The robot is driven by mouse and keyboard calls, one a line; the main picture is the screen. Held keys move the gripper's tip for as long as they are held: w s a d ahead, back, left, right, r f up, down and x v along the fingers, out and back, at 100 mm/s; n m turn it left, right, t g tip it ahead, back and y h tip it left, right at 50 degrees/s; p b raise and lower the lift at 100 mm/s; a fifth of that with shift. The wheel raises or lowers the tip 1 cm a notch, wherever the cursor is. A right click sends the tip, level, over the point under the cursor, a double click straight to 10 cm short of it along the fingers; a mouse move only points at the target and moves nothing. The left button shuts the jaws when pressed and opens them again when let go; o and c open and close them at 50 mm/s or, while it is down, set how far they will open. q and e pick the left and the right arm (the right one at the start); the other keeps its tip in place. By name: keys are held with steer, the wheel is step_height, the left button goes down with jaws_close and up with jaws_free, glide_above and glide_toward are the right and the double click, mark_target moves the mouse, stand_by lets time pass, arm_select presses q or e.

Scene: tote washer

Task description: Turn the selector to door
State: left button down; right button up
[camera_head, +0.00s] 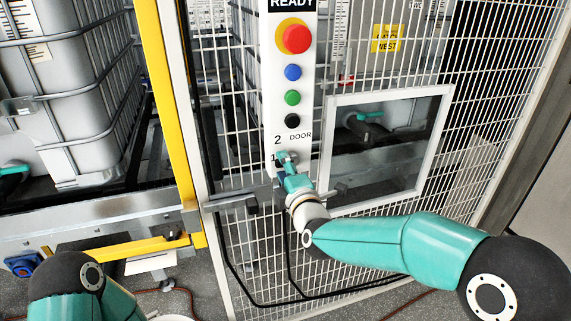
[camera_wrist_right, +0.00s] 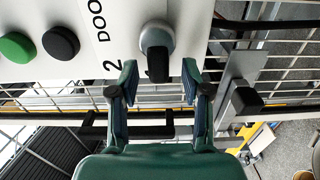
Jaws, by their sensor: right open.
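The selector (camera_wrist_right: 157,38) is a round grey knob with a black handle on the white control panel (camera_head: 298,60). In the wrist view its handle reaches down the picture, in between the two fingertips. The labels "2" and "DOOR" are beside it; in the head view "1" shows left of it. It does not appear turned towards DOOR. My right gripper (camera_wrist_right: 159,76) is open, its fingers on either side of the handle with gaps visible. In the head view my right gripper (camera_head: 286,160) mostly hides the selector. My left gripper is out of view.
Above the selector are black (camera_head: 292,121), green (camera_head: 292,97) and blue (camera_head: 292,72) buttons and a red emergency stop (camera_head: 295,38). A mesh fence (camera_head: 480,90) surrounds the panel. A white-framed window (camera_head: 385,98) is to its right.

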steer(key=shift+w, duration=0.15)
jaws_close()
steer(key=shift+f, duration=0.1)
